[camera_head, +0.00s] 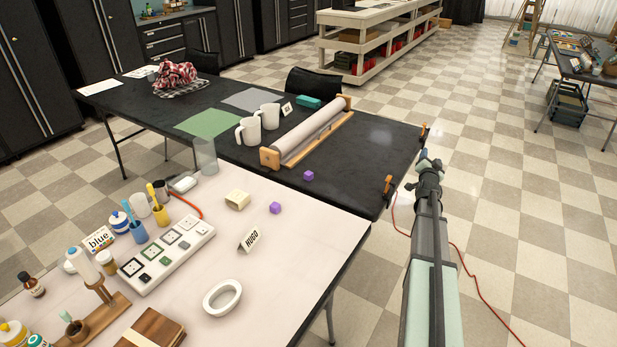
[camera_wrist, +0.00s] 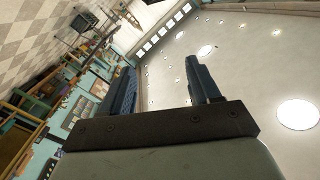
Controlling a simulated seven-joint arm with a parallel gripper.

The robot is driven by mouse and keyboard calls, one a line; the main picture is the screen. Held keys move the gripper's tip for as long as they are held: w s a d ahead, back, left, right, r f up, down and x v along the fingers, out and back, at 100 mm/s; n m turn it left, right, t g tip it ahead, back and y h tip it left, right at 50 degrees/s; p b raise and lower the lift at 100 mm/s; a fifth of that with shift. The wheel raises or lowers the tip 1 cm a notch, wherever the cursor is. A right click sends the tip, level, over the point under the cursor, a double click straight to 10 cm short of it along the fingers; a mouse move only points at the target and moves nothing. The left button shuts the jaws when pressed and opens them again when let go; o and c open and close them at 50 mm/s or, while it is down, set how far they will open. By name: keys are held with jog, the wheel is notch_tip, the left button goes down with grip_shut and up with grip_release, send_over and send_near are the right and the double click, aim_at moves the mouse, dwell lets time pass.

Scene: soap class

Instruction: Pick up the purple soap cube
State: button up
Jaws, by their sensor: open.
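Two small purple cubes are in the head view. One purple cube (camera_head: 275,208) lies on the white table (camera_head: 320,215), near the HUGO card. The other purple cube (camera_head: 308,176) lies on the black table (camera_head: 370,150), in front of the paper roll. Which of them is the soap cannot be told by looks. My gripper (camera_head: 424,155) is raised beyond the right edge of the black table, well apart from both cubes. In the wrist view my gripper (camera_wrist: 160,72) has its two fingers spread with nothing between them; that view faces the ceiling and far room, with no cube.
A paper roll on a wooden holder (camera_head: 312,132) and white mugs (camera_head: 269,116) stand on the black table. The HUGO card (camera_head: 250,240), a beige block (camera_head: 237,199) and a white ring-shaped dish (camera_head: 222,297) surround the nearer cube. An orange clamp (camera_head: 387,186) sits at the black table's edge.

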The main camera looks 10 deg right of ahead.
jog(key=w+a+n+g+y, duration=0.1)
jog(key=w+a+g+y, duration=0.35)
jog(key=w+a, duration=0.85)
jog(key=n+g+y, duration=0.1)
jog(key=g+y, duration=0.5)
jog(key=g, duration=0.5)
send_near(308, 173)
jog(key=f, duration=0.3)
jog(key=shift+s+a+f+t+h, duration=0.2)
jog(key=shift+a+f+t+h, duration=0.05)
jog(key=shift+a, duration=0.05)
jog(key=shift+d+f, duration=0.2)
jog(key=shift+f, duration=2.45)
jog(key=shift+c, duration=0.2)
